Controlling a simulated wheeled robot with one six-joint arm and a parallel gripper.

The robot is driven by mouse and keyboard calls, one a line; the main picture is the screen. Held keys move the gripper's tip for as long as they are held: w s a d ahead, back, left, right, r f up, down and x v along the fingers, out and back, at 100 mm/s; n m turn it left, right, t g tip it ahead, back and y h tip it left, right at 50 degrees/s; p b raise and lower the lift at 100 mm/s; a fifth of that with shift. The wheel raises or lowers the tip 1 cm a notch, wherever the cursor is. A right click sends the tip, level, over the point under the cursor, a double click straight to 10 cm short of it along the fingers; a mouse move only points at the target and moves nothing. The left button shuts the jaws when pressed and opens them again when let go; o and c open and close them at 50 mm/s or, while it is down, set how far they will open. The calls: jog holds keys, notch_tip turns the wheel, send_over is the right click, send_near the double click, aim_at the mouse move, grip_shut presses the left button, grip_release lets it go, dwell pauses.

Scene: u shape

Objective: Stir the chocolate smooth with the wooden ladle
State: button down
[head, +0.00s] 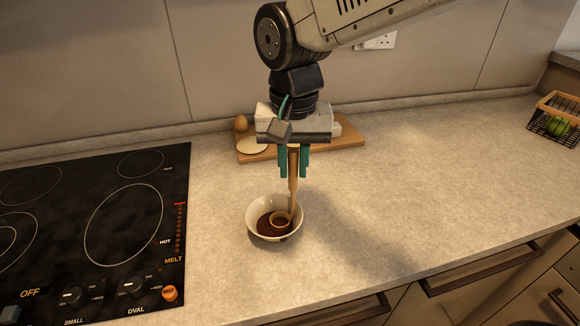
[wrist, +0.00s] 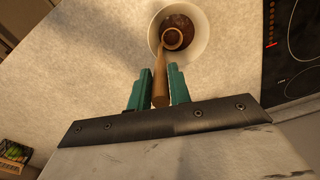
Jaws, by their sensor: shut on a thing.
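My gripper (head: 293,162) is shut on the handle of the wooden ladle (head: 293,185) and holds it nearly upright. The ladle also shows between the green fingers in the wrist view (wrist: 159,85). The ladle's round head is down in the white bowl (head: 252,214), in the dark brown chocolate (head: 266,230). In the wrist view the bowl (wrist: 204,45) is at the top, with the ladle head against the chocolate. My gripper is above the bowl, apart from its rim. How deep the ladle head sits is hard to tell.
A black cooktop (head: 100,235) lies left of the bowl. A wooden board (head: 350,137) with an egg (head: 241,122) and a pale round item (head: 252,145) is behind my gripper, near the wall. A wire basket (head: 551,122) stands far right. The counter right of the bowl is clear.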

jog(key=shift+w, duration=0.3)
jog(key=shift+s+a, duration=0.1)
jog(key=shift+s, duration=1.1)
jog(key=shift+w, duration=1.2)
jog(key=shift+s+a, duration=0.5)
jog(key=shift+s, duration=0.05)
jog(key=shift+r, duration=0.1)
